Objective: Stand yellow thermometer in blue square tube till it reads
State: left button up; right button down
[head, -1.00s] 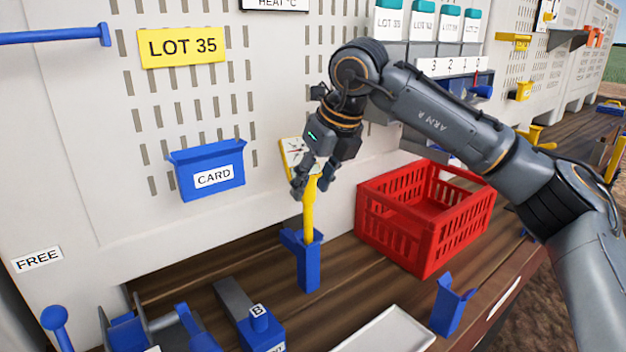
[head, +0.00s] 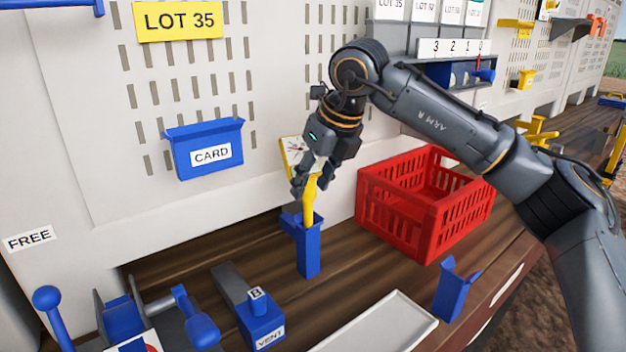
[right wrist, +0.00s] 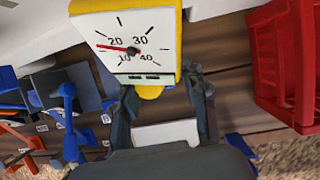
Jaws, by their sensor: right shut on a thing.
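The yellow thermometer (head: 309,200) stands nearly upright, its lower end inside the mouth of the blue square tube (head: 308,253) on the wooden bench. My right gripper (head: 303,187) is shut on the thermometer just below its dial. In the right wrist view the white dial (right wrist: 130,46) faces the camera, with its red needle pointing left, a little below the 20 mark. The gripper fingers (right wrist: 165,100) show just below the dial, and the tube is hidden in that view. My left gripper is not in view.
A red crate (head: 421,228) stands right of the tube. A pale tray (head: 378,325) and a small blue holder (head: 453,291) lie in front. A blue VENT block (head: 262,327) and a blue lever (head: 47,298) are at the left. A blue CARD box (head: 206,149) hangs on the wall.

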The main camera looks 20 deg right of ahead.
jog(key=c, duration=0.6)
grip_release()
jog(key=shift+c, duration=0.2)
